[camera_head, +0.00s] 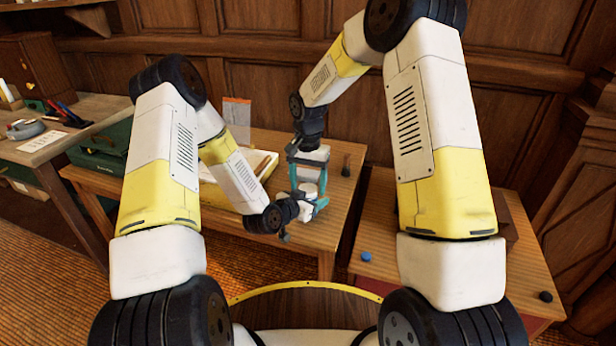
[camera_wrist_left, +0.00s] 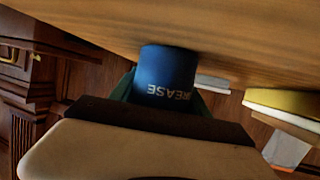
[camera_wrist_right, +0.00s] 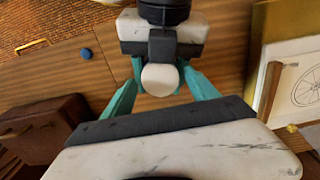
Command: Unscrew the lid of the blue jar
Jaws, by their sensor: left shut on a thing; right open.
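The blue jar (camera_wrist_left: 167,68) shows in the left wrist view, with upside-down white lettering ending in "EASE". My left gripper (camera_wrist_left: 166,97) is shut on its body, with a green finger on each side. In the right wrist view a pale round top (camera_wrist_right: 160,79), apparently the jar's lid, lies between the teal fingers of my right gripper (camera_wrist_right: 161,70). That gripper is open above and around it, with gaps visible on both sides. In the head view the pale top (camera_head: 309,189) shows between the two grippers, while the jar's blue body is hidden.
A drawing board with a wheel drawing (camera_wrist_right: 305,82) lies beside the grippers. A blue disc (camera_head: 366,257) and a dark knob (camera_head: 546,296) lie on the right table. A dark upright object (camera_head: 346,165) stands behind the grippers. A cluttered bench (camera_head: 85,104) is at left.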

